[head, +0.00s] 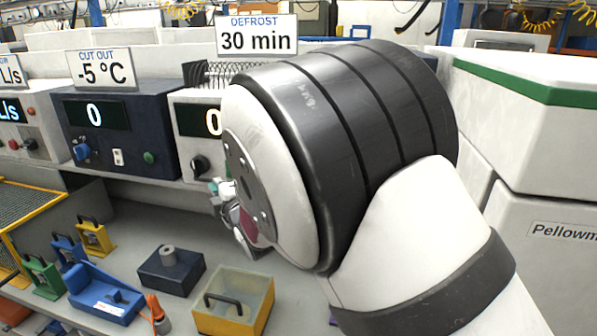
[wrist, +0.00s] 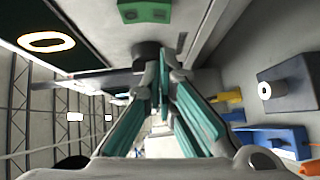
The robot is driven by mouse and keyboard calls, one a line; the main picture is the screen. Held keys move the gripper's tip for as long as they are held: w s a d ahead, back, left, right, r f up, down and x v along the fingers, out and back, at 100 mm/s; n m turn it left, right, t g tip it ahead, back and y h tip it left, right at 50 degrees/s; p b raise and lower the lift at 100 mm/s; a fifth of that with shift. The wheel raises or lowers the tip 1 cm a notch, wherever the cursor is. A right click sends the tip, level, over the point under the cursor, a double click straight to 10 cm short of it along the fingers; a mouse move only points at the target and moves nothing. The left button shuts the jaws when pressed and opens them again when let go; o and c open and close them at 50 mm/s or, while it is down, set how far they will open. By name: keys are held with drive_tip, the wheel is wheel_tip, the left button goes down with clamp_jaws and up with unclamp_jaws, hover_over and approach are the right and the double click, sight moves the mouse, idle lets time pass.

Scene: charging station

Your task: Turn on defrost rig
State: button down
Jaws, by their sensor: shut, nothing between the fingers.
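The defrost rig is a white box (head: 180,97) under a sign (head: 257,37) reading "DEFROST 30 min". Its dark display (head: 192,120) shows a 0, and a black knob (head: 200,165) is below it. My arm hides its right part. My gripper (head: 226,205) is low in front of the rig, partly behind my arm. In the wrist view the gripper (wrist: 163,72) is shut and empty, with teal finger pads. Its tips are close to a dark round knob (wrist: 147,50); I cannot tell whether they touch. A green part (wrist: 145,12) is at the top of that view.
A dark blue cut-out rig (head: 120,140) stands left of the white one. On the bench below are a dark block with a grey cylinder (head: 172,268), a yellow box (head: 240,300), a blue tray (head: 100,290) and padlock-like blocks (head: 93,237). White cabinets (head: 545,115) stand at right.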

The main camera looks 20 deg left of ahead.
sight(221, 172)
drive_tip(key=shift+w+f, duration=0.2)
drive_tip(key=shift+w, duration=1.4)
drive_tip(key=shift+w+f+n+t, duration=0.25)
drive_tip(key=shift+w+n+t, duration=0.05)
drive_tip(key=shift+w, duration=0.15)
drive_tip(key=shift+s+r, duration=0.1)
